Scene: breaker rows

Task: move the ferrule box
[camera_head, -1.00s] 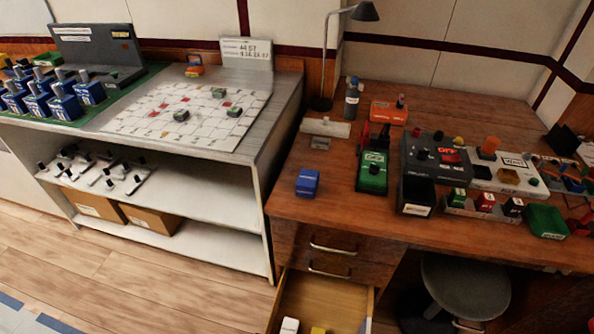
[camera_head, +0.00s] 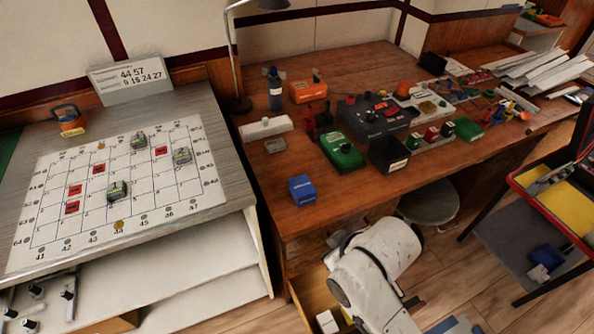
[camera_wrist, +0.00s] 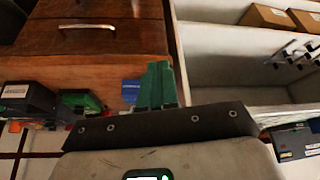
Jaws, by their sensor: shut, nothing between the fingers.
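A small blue box (camera_head: 302,191) with pale lettering on its front stands upright near the desk's front left corner. It is the likeliest ferrule box, but I cannot read the lettering. The blue box also shows in the wrist view (camera_wrist: 130,91), just left of my fingertips and partly hidden by them. My gripper (camera_wrist: 158,84) has green fingers pressed together with nothing between them. Whether they touch the box I cannot tell. In the head view my white arm rises in front of the desk, and the fingers are not visible there.
An open drawer (camera_head: 300,308) is below. The board (camera_head: 130,165) lies on the left bench.

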